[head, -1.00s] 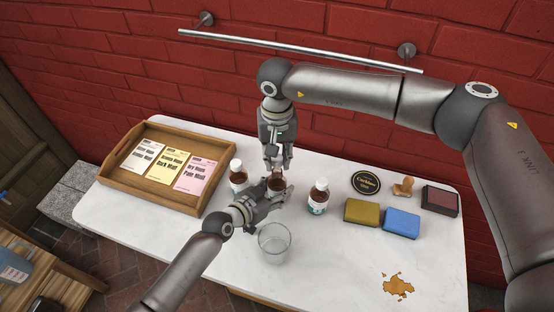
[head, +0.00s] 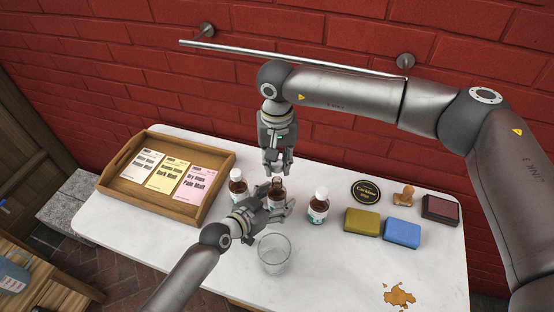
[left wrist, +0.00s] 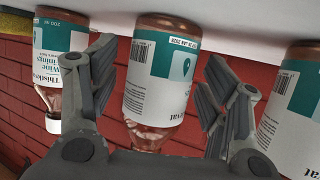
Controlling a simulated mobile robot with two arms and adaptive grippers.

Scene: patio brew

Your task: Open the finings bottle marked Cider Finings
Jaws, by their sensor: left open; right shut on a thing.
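Three brown bottles with white caps and white-teal labels are on the table. The middle bottle (head: 277,201) is between the spread fingers of my open left gripper (head: 276,198). My right gripper (head: 277,170) comes from above and is shut at its top; the fingers hide its cap. In the left wrist view, upside down, the middle bottle (left wrist: 158,80) stands between the open fingers with gaps on both sides. Its visible label lettering ends in "vat"; its kind is not readable. Another bottle there (left wrist: 62,60) reads "Wine Finings". A third (left wrist: 298,95) is partly cut off.
The left bottle (head: 238,188) and right bottle (head: 318,207) stand close on either side. An empty glass (head: 273,254) stands just in front. A wooden tray (head: 147,196) is at left. Sponges (head: 362,221), a stamp and a dark box are at right, with a brown spill (head: 399,295) in front.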

